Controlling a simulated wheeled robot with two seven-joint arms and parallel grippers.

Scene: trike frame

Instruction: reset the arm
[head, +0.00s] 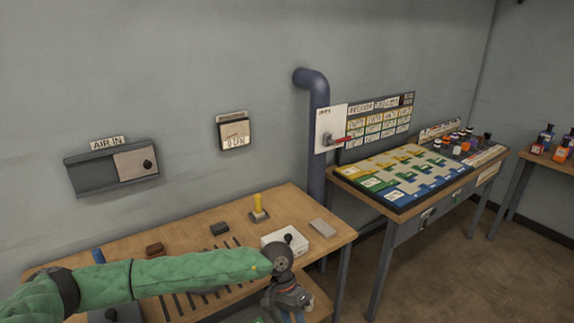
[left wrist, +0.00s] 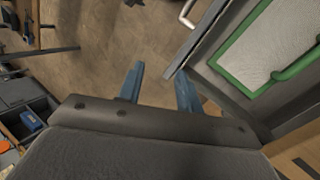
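My left arm in its green padded sleeve (head: 190,268) reaches in from the left, low across the front of the near wooden bench in the head view. Its dark wrist ends in my left gripper (head: 298,317), at the bottom edge of the picture near the bench's right end. In the left wrist view the two blue fingers of the left gripper (left wrist: 160,88) stand apart with nothing between them, and bare floor shows beyond. My right arm and gripper are in neither view.
The near bench (head: 335,234) holds a white box (head: 286,243), a yellow-handled piece (head: 258,206) and small dark blocks. To its right stands a table with a coloured board (head: 405,174). A pipe (head: 318,120) runs down the wall. Floor (head: 465,265) at right is clear.

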